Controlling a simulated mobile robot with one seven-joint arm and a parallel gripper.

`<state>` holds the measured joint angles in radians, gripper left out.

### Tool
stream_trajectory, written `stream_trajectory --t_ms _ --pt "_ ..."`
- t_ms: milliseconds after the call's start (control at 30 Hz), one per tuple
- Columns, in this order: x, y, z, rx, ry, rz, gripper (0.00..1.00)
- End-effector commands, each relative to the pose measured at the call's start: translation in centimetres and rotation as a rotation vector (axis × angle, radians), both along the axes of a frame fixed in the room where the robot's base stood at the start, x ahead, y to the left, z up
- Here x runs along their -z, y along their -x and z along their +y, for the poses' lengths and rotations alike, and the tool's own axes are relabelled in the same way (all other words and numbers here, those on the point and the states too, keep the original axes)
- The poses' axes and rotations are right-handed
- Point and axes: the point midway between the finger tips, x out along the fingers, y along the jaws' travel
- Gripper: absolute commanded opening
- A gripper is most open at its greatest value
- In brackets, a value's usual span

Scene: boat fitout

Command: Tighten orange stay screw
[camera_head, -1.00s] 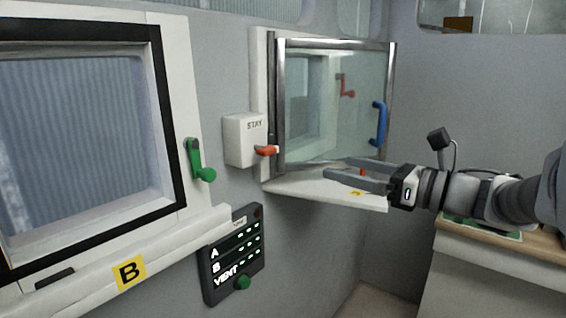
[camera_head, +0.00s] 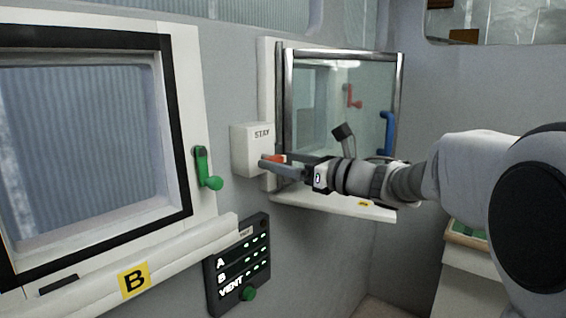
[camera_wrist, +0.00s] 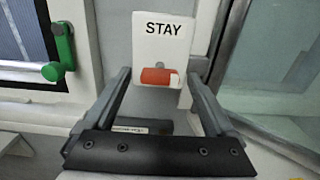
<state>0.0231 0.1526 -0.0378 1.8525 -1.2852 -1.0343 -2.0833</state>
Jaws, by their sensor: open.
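The orange stay screw (camera_wrist: 156,76) is a short orange handle with a pale end, on the front of the white box marked STAY (camera_head: 250,150). In the head view the screw (camera_head: 275,158) is partly covered by my gripper (camera_head: 272,168). In the wrist view my gripper (camera_wrist: 157,85) is open, with one finger on each side of the screw. The screw shows between the fingertips, with a gap to each finger. I cannot tell how deep the fingers reach around it.
A framed glass pane (camera_head: 340,100) with a blue handle (camera_head: 387,132) stands just right of the box, above a white sill (camera_head: 330,203). A green handle (camera_head: 207,170) is on the left window frame. A dark A, B, VENT panel (camera_head: 237,265) is below.

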Motion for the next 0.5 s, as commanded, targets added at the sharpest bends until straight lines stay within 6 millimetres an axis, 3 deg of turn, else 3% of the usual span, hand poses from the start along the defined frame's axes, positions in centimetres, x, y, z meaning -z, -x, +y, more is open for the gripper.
stream_trajectory --t_ms 367,500 --pt "0.0 -0.43 0.54 0.001 -0.001 0.001 0.9" --pt "0.01 -0.42 0.52 0.001 -0.001 0.001 0.67"
